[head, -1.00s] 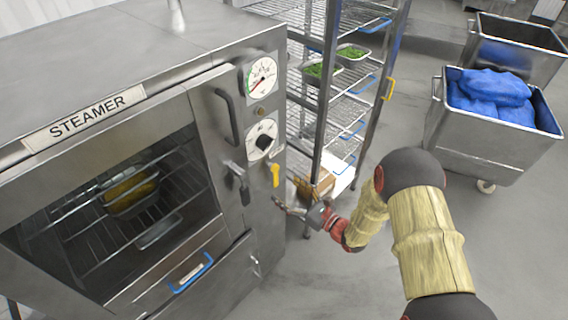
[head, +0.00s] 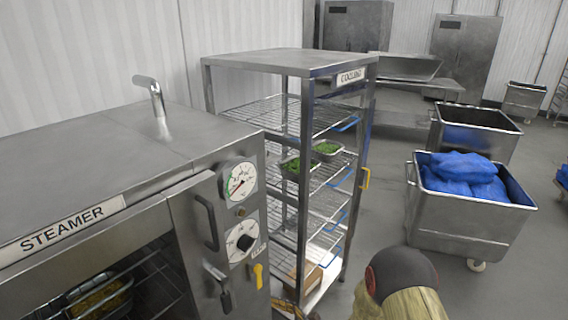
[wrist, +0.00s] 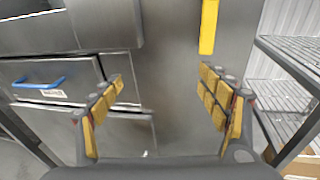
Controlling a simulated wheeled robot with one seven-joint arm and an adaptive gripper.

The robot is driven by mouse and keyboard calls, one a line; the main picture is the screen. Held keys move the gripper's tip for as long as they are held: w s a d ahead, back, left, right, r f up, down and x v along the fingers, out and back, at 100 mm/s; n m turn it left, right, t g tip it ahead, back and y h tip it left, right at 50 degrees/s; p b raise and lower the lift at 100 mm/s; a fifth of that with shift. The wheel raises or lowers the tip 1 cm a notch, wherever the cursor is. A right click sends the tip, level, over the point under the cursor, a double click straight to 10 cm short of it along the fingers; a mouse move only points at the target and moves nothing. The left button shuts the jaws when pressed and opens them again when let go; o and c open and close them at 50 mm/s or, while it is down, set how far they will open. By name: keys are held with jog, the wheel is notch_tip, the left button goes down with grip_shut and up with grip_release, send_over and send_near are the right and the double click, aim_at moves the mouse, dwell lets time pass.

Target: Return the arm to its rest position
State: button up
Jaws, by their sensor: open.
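My gripper (wrist: 164,105) is open and empty in the wrist view, its yellow-padded fingers spread in front of the steamer's steel front (wrist: 175,70). In the head view, part of my arm (head: 400,285) shows at the bottom edge, and the gripper is mostly or wholly below the frame. The steamer (head: 110,150) stands at the left. Its door (head: 192,235) looks shut, and a pan of yellow food (head: 100,295) sits behind the window.
The cooling rack (head: 290,70) stands right of the steamer, with trays of green food (head: 326,147) on a shelf. Metal bins, one holding blue bundles (head: 462,170), stand at the right. A yellow handle (wrist: 208,25) is close above my gripper. Floor shows between rack and bins.

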jog(key=s+a+r+n+g, duration=0.2)
jog(key=s+n+g, duration=0.55)
jog(key=s, duration=0.55)
jog(key=s+d+r+n+g+h, duration=0.4)
jog(key=s+d+r+n+h, duration=0.15)
jog(key=s+n, duration=0.2)
jog(key=s+d+r+n+t+h, duration=0.2)
jog(key=d+r+n+h, duration=0.15)
jog(key=d, duration=0.45)
jog(key=s+d+r+n+t+h, duration=0.1)
jog(key=d+r+n+t+h, duration=0.15)
jog(key=d+r+n, duration=0.35)
jog(key=s+d+r+t+h, duration=0.1)
jog(key=d+r+t, duration=0.1)
jog(key=r, duration=0.4)
jog(key=s+d+r+t+h, duration=0.1)
jog(key=d+r+t+h, duration=0.1)
jog(key=r, duration=0.5)
jog(key=d+t, duration=0.1)
jog(key=d, duration=0.1)
jog(key=shift+d+m, duration=0.35)
jog(key=shift+d, duration=0.05)
jog(key=shift+c, duration=1)
